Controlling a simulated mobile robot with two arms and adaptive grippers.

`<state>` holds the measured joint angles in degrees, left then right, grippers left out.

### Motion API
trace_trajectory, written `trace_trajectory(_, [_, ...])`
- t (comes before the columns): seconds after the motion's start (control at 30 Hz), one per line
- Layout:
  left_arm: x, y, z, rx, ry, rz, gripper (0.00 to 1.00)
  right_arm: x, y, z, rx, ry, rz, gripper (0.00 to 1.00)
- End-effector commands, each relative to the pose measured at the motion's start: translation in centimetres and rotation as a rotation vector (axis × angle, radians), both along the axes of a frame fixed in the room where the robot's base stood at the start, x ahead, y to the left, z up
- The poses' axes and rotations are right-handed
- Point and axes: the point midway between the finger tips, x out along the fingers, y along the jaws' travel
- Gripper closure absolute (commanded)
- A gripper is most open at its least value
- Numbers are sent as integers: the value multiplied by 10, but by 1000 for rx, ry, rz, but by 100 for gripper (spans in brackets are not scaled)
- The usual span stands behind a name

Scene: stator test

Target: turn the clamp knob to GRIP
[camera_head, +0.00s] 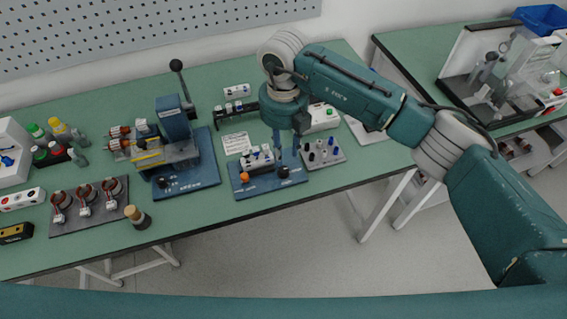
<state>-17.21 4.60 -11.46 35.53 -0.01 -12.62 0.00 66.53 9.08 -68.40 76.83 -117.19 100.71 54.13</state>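A blue fixture plate (262,190) lies near the front edge of the green table. It carries an orange knob (244,176) at its left and a black knob (283,173) at its right; labels are too small to read, so the knob's setting cannot be told. A small white and dark unit (257,158) sits on the plate behind the knobs. My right gripper (287,157) points down just above and behind the black knob. Its two fingers are apart with nothing visible between them; contact with the knob cannot be made out. My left gripper is not in view.
Left of the plate stands a larger blue machine (173,119) with a black lever. A grey tray (322,153) with small dark pegs is close on the right. A white card (236,143) lies behind. Stators (85,200) sit on a mat farther left.

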Motion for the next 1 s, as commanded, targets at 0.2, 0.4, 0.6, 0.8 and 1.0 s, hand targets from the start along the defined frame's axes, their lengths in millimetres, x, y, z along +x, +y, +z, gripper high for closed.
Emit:
trace_trajectory(0.2, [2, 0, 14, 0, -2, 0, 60, -2, 1, -41, 1, 5, 1, 69])
trace_trajectory(0.4, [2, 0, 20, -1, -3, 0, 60, -1, 1, -67, 4, 3, 2, 69])
trace_trajectory(0.6, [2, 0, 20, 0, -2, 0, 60, 0, 1, -76, 4, 0, 4, 69])
trace_trajectory(0.8, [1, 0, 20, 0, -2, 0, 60, 0, 1, -76, 4, 0, 3, 69])
trace_trajectory(1.0, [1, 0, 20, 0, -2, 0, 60, -1, 1, -76, 5, 1, 3, 100])
